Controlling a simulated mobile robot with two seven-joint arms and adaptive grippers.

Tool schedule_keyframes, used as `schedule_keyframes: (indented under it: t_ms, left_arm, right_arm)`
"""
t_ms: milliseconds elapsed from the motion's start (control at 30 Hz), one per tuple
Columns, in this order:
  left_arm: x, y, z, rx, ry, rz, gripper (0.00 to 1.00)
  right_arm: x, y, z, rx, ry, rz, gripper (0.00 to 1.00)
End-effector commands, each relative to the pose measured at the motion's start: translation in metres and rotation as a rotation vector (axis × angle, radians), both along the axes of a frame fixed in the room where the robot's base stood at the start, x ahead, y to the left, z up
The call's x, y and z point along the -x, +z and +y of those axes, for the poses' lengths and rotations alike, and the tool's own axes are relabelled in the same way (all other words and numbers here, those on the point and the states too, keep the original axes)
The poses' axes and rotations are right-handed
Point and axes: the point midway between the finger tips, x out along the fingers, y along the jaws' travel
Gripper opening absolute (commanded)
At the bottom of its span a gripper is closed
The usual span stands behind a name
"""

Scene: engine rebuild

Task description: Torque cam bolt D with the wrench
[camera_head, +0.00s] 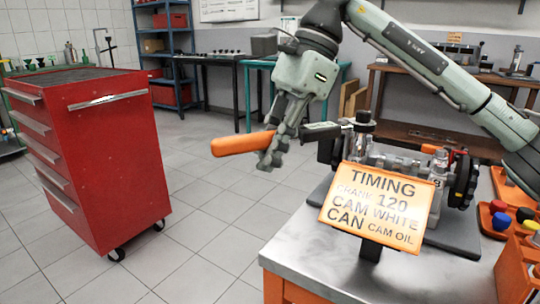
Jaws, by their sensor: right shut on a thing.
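My right gripper (275,147) is shut on the wrench, around its grip. The wrench has an orange handle (243,144) sticking out to the left of the fingers. A dark part of it (322,130) sticks out to the right, toward the upright post at the engine's left end. I cannot tell whether the wrench's head sits on a bolt. The engine (400,163) stands on a dark mat on the metal workbench (345,268). Cam bolt D cannot be picked out; the sign and the wrench hide part of the engine. My left gripper is not in view.
An orange sign (378,208) with timing notes stands in front of the engine. Orange trays with coloured caps (500,221) lie at the bench's right. A red tool cabinet (110,165) stands on the floor at left. The floor between cabinet and bench is clear.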

Motion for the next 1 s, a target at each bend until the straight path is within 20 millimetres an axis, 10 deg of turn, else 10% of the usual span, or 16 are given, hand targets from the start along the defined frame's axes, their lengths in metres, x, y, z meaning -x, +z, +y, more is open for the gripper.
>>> schedule_keyframes:
  t_ms: [1000]
  left_arm:
    - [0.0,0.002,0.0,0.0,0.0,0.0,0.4]
  right_arm:
    - [-0.018,0.002,0.007,-0.001,-0.111,-0.002,0.0]
